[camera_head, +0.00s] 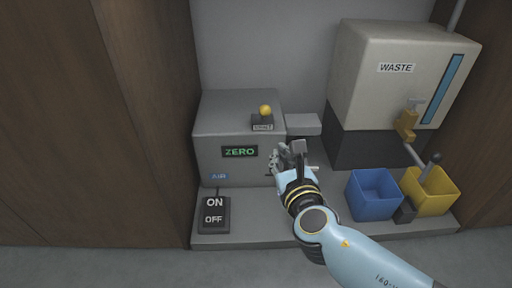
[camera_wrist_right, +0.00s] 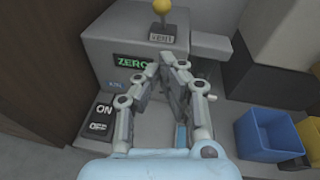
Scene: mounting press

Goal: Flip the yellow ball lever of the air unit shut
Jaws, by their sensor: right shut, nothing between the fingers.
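The air unit (camera_head: 215,150) is a grey box with a green "ZERO" display (camera_head: 240,152) and a blue "AIR" label on its front. The yellow ball lever (camera_head: 265,110) stands on a small labelled block on top of it. The ball also shows at the top edge of the right wrist view (camera_wrist_right: 162,6). My right gripper (camera_head: 286,150) is shut and empty at the unit's right front, lower than the ball and apart from it. In the wrist view its fingertips (camera_wrist_right: 171,60) lie below and right of the lever block. My left gripper is not in view.
An ON/OFF switch box (camera_head: 214,214) stands at the front left. A grey ledge (camera_head: 303,124) juts out right of the unit. A "WASTE" tank (camera_head: 395,85) with a yellow tap, a blue bin (camera_head: 373,210) and a yellow bin (camera_head: 443,203) are on the right.

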